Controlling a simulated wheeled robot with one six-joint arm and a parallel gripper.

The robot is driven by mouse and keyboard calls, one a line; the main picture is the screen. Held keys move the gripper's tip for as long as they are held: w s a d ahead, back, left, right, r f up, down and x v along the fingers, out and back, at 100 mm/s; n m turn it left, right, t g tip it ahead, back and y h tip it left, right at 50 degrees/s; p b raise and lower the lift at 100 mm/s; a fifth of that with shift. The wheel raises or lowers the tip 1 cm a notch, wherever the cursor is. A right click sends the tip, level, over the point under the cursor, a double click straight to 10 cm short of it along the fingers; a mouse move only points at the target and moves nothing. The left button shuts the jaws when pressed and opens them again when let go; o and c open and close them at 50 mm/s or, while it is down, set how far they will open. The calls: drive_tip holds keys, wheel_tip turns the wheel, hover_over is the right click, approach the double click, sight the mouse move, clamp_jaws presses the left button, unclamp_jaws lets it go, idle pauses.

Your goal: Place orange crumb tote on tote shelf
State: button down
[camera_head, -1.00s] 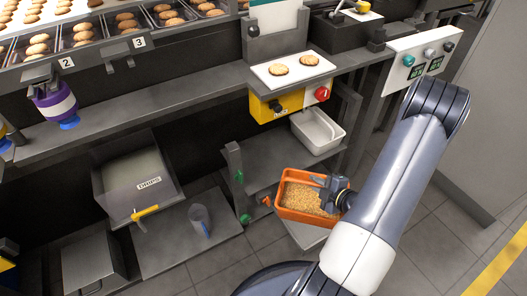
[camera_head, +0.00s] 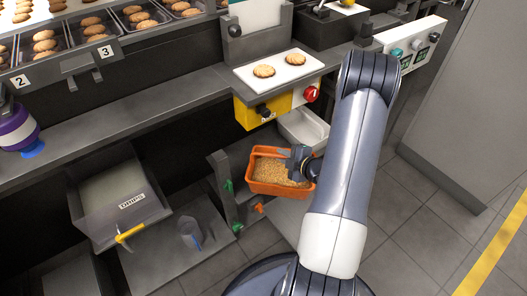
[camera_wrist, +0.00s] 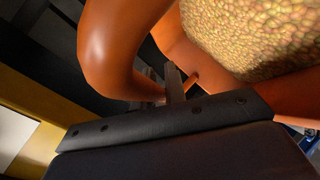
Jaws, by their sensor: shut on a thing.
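The orange crumb tote (camera_head: 262,189) is full of tan crumbs and hangs level or nearly level in the head view. My gripper (camera_head: 303,163) is shut on the tote's right side. In the wrist view the tote (camera_wrist: 290,85) fills the upper right, with its thick curved orange handle at upper left and my gripper (camera_wrist: 175,88) at the handle. The low grey shelf (camera_head: 240,152) lies behind and left of the tote, under the counter. I cannot tell whether the tote touches it.
A white bin (camera_head: 304,130) stands on the shelf behind the tote. A grey post (camera_head: 222,190) with green and orange parts stands just left of the tote. A yellow control box (camera_head: 262,110) hangs above. A drips bin (camera_head: 122,205) is at left. Floor at right is clear.

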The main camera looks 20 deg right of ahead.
drive_tip(key=b, duration=0.2)
hover_over(268, 151)
drive_tip(key=w, duration=0.2)
drive_tip(key=shift+a+f+b, duration=0.15)
drive_tip(key=shift+f+b, duration=0.75)
drive_tip(key=shift+f, duration=0.85)
drive_tip(key=shift+a+f+b, duration=0.15)
drive_tip(key=shift+f+b, duration=0.75)
drive_tip(key=shift+f, duration=0.85)
drive_tip(key=shift+w, duration=0.15)
drive_tip(key=c, duration=1.9)
unclamp_jaws()
drive_tip(key=shift+f, duration=0.2)
drive_tip(key=o, duration=0.4)
drive_tip(key=shift+o, duration=0.2)
drive_tip(key=shift+r, duration=0.1)
